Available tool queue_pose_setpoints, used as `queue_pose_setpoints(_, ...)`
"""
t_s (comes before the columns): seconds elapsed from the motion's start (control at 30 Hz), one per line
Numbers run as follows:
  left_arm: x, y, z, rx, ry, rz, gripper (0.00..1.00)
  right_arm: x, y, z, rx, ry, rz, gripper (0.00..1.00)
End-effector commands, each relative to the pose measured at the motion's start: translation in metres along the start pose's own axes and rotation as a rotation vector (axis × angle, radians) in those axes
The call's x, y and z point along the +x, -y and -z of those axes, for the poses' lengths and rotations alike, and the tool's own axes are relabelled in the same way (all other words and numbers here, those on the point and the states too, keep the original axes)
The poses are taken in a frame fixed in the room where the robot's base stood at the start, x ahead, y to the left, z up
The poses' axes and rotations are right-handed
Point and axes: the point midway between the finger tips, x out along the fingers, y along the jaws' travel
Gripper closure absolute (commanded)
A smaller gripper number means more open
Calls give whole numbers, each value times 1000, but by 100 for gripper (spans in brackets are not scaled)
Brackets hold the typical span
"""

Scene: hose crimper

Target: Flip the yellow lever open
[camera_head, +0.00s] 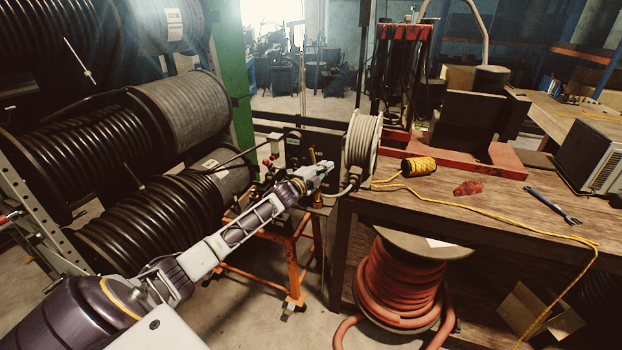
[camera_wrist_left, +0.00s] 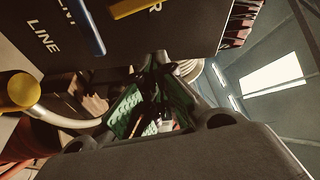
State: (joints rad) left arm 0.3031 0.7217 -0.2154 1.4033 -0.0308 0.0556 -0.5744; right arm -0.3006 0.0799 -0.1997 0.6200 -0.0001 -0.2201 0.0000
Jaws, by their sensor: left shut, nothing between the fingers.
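The yellow lever (camera_head: 313,157) stands upright at the front of a black box (camera_head: 297,146) on an orange stand, partly hidden by my left gripper. In the left wrist view a yellow bar (camera_wrist_left: 130,7), probably this lever, crosses the top edge beside a blue handle (camera_wrist_left: 84,27). My left gripper (camera_head: 326,168) is in front of the box, close to the lever. Its green-padded fingers (camera_wrist_left: 157,65) are shut and empty, and I cannot tell whether they touch the lever. My right gripper is out of view.
Hose reels (camera_head: 150,215) fill the left side. A wooden bench (camera_head: 505,212) at right holds a white hose reel (camera_head: 362,140), yellow cord (camera_head: 419,166) and a wrench (camera_head: 551,204). An orange hose coil (camera_head: 400,285) sits below. The orange stand (camera_head: 268,250) is under my arm.

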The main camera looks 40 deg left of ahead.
Motion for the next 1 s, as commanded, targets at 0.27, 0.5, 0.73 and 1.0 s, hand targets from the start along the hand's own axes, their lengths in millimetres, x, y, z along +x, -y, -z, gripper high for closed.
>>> queue_pose_setpoints(0.27, -19, -2, 0, -1, -1, -1, 100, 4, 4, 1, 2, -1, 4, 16)
queue_pose_setpoints(0.5, -35, -2, 0, -1, 0, -2, 100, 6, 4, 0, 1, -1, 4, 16)
queue_pose_setpoints(0.73, -50, -2, 0, 0, 0, -1, 100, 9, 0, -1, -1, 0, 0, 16)
queue_pose_setpoints(1.0, -67, -2, 0, 0, -1, -1, 100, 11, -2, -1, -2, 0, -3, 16)
